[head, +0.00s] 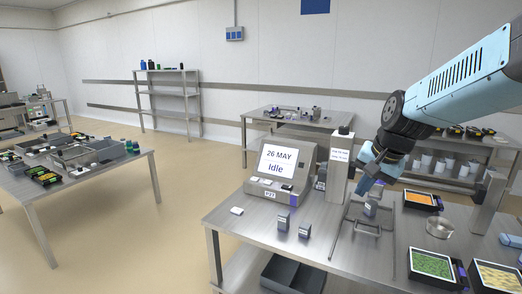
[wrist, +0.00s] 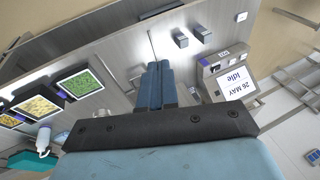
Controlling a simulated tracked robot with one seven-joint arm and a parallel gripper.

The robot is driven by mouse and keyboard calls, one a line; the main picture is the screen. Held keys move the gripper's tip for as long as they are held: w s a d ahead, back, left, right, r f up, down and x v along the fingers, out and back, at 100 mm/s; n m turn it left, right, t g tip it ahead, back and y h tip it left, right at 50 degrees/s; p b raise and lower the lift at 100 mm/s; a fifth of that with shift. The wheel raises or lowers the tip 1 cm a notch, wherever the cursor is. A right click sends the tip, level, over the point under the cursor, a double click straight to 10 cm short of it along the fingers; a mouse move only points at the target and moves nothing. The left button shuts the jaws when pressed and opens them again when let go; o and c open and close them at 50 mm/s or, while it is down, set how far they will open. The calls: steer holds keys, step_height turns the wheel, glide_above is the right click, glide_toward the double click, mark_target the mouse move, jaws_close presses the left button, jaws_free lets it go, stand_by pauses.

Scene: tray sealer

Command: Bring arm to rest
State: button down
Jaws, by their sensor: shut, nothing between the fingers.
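My arm reaches in from the right in the head view. My gripper (head: 368,184) points down over the steel bench (head: 262,225), just right of a grey post with a label (head: 340,165). In the wrist view my gripper (wrist: 155,66) shows two blue fingers lying together with nothing between them. The fingertips hide part of the fixture on the bench, so I cannot tell how far above it they are.
The sealer's screen (head: 279,161) reads "26 MAY" and "idle". Small grey blocks (head: 283,221) stand before it. Food trays, one with green contents (head: 431,263) and one orange (head: 418,198), lie at the right beside a metal bowl (head: 440,227). Another table (head: 100,175) stands left; floor between is clear.

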steer(key=s+r+n+h, duration=0.1)
steer(key=s+r+n, duration=0.1)
steer(key=s, duration=0.5)
steer(key=s+a+r+n+t+h, duration=0.1)
steer(key=s+r+n, duration=0.1)
steer(key=s+n, duration=0.2)
steer(key=s, duration=0.3)
steer(key=shift+s+a+r+t, duration=0.15)
steer(key=shift+a+r+t, duration=0.05)
steer(key=shift+r+t, duration=0.1)
steer(key=c, duration=1.8)
jaws_free()
steer(key=shift+c, duration=0.2)
